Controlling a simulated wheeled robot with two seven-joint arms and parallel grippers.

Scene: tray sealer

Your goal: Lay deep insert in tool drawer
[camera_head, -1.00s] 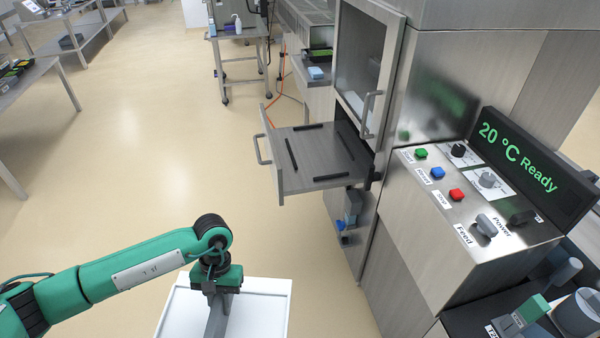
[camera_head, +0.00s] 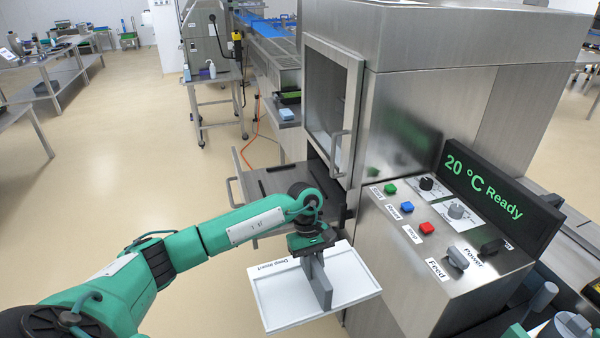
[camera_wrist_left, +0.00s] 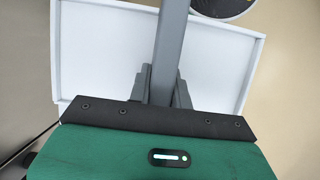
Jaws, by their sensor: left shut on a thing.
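The deep insert (camera_head: 275,305) is a white tray-like plate with a raised rim, a grey upright grip bar and the label "Deep Insert". My left gripper (camera_head: 314,258) is shut on its grey bar and holds it tilted in the air, in front of the machine. In the left wrist view the insert (camera_wrist_left: 105,50) fills much of the picture, with the bar (camera_wrist_left: 172,45) between the fingers. The tool drawer (camera_head: 262,183) is pulled out of the machine behind my arm. My right gripper is not in view.
The steel machine (camera_head: 410,120) stands on the right, with a glass door (camera_head: 328,90) above the drawer and a control panel (camera_head: 430,235) reading "20 °C Ready". A small steel table (camera_head: 215,80) stands behind.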

